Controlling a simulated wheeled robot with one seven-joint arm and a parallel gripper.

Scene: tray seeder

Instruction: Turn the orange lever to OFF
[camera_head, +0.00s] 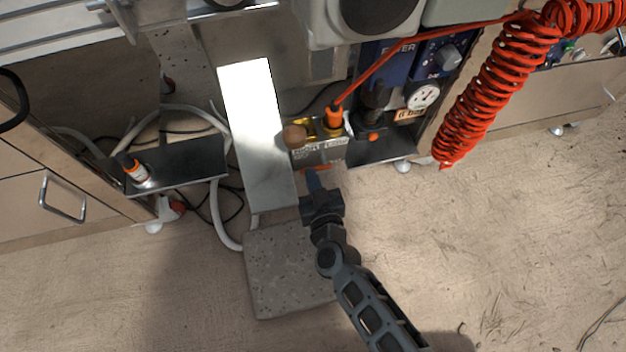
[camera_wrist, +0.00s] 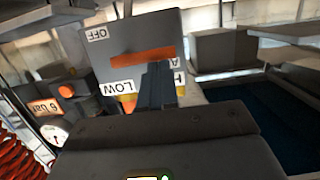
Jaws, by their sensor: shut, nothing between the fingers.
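The orange lever (camera_wrist: 138,58) is a flat bar lying nearly level across a grey panel (camera_wrist: 150,30) in the wrist view. Labels at the right are partly hidden by my fingers. My gripper (camera_wrist: 158,72) is shut and empty, its tips at the lower edge of the lever's right half; I cannot tell whether they touch. In the head view the lever (camera_head: 316,167) is a thin orange strip just beyond my gripper (camera_head: 313,178).
A pressure gauge (camera_head: 423,96) and a coiled red hose (camera_head: 490,100) are to the right of the panel. A pale metal plate (camera_head: 262,135) rises close to its left, above a grey speckled slab (camera_head: 285,275). The floor at the right is open.

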